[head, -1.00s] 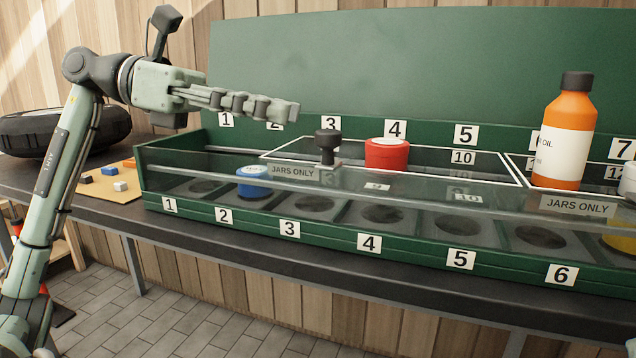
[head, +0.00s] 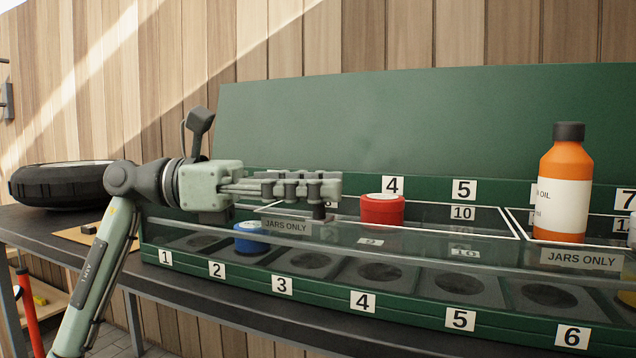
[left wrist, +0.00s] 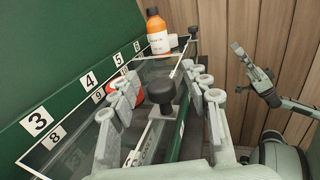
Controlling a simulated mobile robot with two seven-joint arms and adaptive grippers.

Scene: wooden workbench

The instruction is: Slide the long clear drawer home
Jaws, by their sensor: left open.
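The long clear drawer (head: 410,238) is a see-through panel along the green rack, with "JARS ONLY" labels. A black knob (head: 318,211) stands near its left part; it also shows in the left wrist view (left wrist: 163,92). My left gripper (head: 325,188) is open at the knob, hiding its top in the head view. In the left wrist view the knob stands between the spread fingers (left wrist: 160,103); I cannot tell whether they touch it. My right gripper (left wrist: 258,82) appears small at the right of the wrist view, its opening unclear.
A red jar (head: 382,209) and an orange oil bottle (head: 564,185) stand on the rack. A blue jar (head: 250,238) sits in a lower slot. The other visible lower slots at the middle are empty. A tyre (head: 60,187) lies on the bench at the left.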

